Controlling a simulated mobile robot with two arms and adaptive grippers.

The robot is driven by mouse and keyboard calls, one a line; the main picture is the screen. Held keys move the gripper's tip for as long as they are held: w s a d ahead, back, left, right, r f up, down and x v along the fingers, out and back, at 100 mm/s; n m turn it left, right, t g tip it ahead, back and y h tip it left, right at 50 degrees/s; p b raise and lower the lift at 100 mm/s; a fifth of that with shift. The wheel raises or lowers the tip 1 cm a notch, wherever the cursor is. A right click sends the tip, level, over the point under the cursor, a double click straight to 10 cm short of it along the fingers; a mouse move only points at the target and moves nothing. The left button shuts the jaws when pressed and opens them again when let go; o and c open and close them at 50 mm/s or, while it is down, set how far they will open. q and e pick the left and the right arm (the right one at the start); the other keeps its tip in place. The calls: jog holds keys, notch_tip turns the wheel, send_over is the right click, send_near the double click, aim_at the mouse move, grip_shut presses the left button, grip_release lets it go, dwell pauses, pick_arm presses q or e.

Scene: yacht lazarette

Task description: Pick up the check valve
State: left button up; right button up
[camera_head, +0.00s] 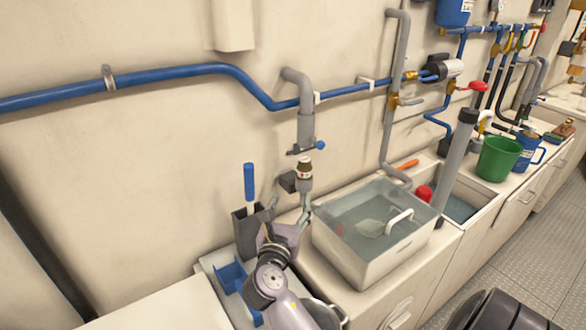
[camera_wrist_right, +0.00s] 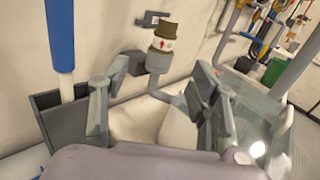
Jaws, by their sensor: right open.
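The check valve (camera_head: 304,169), a short upright body with a brown top and a white band, sits on a grey pipe fitting by the wall. In the right wrist view the check valve (camera_wrist_right: 163,44) shows a red arrow on its white label. My right gripper (camera_head: 287,213) is below and nearer than the valve, apart from it. Its open fingers (camera_wrist_right: 160,78) frame the grey pipe below the valve, with nothing between them in contact. My left gripper is not in view.
A grey holder (camera_head: 247,228) with a blue-handled tool stands close left of the gripper. A clear-lidded water bin (camera_head: 360,258) is close on the right.

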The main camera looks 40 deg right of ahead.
send_near(303, 173)
jog(key=d, duration=0.1)
jog(key=x, duration=0.2)
jog(key=p+x, duration=0.1)
jog(key=x, duration=0.2)
jog(key=shift+w+a+r, duration=0.2)
jog(key=shift+w, duration=0.15)
jog(key=shift+x, duration=0.8)
jog(key=x, duration=0.3)
jog(key=shift+w+d+f, duration=0.1)
jog(key=shift+d, duration=0.25)
jog(key=shift+w+d, duration=0.3)
jog(key=shift+d, duration=0.05)
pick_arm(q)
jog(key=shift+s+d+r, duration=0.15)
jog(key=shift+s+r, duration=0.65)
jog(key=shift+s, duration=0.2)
pick_arm(e)
jog(key=shift+c, duration=0.7)
grip_shut()
